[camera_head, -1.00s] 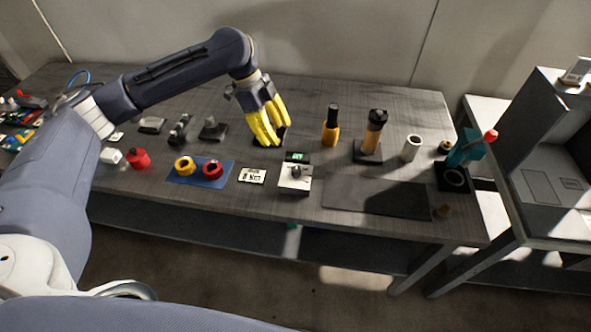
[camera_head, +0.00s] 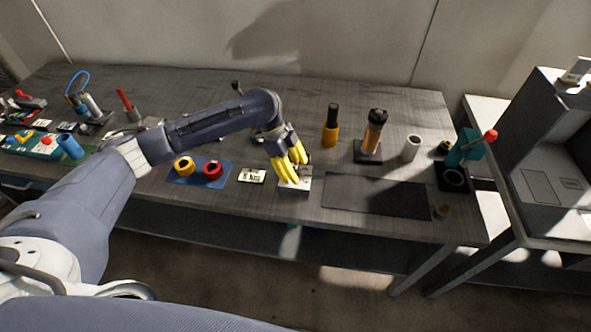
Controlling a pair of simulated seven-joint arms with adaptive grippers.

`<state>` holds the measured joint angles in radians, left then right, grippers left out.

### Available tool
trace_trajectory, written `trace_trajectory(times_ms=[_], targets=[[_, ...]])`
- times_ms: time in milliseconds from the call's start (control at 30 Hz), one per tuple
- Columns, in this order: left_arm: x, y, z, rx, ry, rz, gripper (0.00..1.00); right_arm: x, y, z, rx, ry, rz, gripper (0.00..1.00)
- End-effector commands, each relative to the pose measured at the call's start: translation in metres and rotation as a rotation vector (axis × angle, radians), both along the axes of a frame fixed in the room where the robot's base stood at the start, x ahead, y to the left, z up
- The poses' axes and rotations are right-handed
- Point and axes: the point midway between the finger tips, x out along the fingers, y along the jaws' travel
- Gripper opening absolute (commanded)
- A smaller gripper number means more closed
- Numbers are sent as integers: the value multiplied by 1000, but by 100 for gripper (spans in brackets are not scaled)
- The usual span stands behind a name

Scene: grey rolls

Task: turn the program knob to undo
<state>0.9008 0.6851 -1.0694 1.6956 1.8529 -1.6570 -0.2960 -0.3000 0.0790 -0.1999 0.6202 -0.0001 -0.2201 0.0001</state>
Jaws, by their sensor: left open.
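The program knob unit is a small pale box (camera_head: 292,188) near the front edge of the table, right of a white label card. My left gripper (camera_head: 293,180) has yellow fingers and is open, pointing down over the box. The fingers cover the knob and the small green display behind it, so I cannot tell whether they touch the knob or how it is turned. My right gripper is not in the view.
A white label card (camera_head: 252,176) and a blue mat (camera_head: 190,181) with a yellow ring (camera_head: 184,166) and a red ring (camera_head: 213,169) lie left of the box. A dark flat mat (camera_head: 375,198) lies right. An orange-based tool (camera_head: 331,128) stands behind.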

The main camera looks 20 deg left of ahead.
Motion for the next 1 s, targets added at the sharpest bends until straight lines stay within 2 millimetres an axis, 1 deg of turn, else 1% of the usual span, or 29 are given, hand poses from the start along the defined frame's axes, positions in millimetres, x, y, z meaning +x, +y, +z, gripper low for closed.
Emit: trace_trajectory(times_ms=[167,467,867,900,1000], targets=[[0,-2,-4,-1,0,0,49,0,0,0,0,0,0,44],[0,-2,-5,0,0,0,49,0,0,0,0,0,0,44],[0,-2,-5,0,0,0,3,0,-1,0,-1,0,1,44],[0,-2,-5,0,0,0,0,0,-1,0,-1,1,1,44],[0,-2,-5,0,0,0,0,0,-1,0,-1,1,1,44]])
